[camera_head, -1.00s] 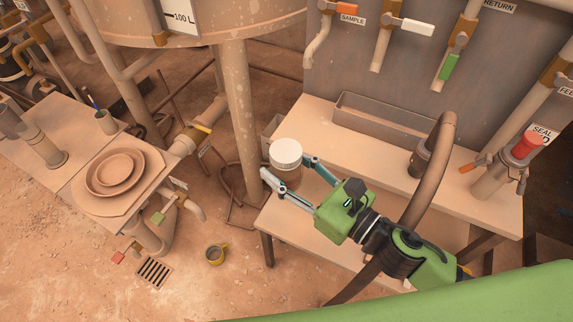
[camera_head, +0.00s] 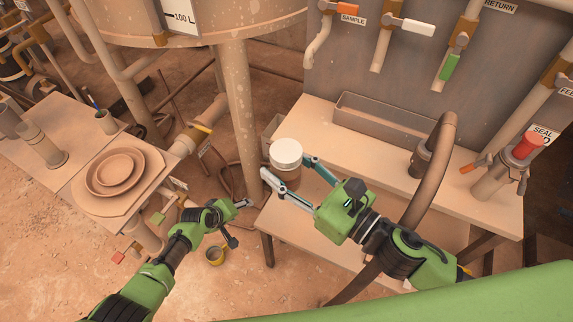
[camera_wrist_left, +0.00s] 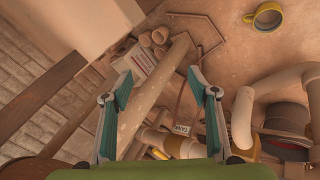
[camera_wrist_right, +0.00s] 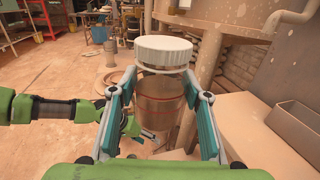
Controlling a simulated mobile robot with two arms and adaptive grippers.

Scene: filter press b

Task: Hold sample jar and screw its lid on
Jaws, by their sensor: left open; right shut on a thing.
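The sample jar (camera_head: 286,172) is a brownish see-through jar with a white lid (camera_head: 286,153) on top. My right gripper (camera_head: 290,180) is shut on the jar's sides, upright at the left end of the bench. In the right wrist view the jar (camera_wrist_right: 162,102) sits between the two fingers, and the ribbed white lid (camera_wrist_right: 163,50) rests above a pale neck ring; I cannot tell how tightly it sits. My left gripper (camera_head: 246,203) is to the left of and below the jar, apart from it. Its fingers (camera_wrist_left: 160,95) are spread and empty in the left wrist view.
The bench (camera_head: 337,225) carries a grey trough (camera_head: 385,121) and a curved hose (camera_head: 440,150). A tank leg (camera_head: 238,110) stands behind the jar. A yellow cup (camera_head: 214,256) lies on the floor below my left arm. A side table (camera_head: 75,195) with stacked plates stands left.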

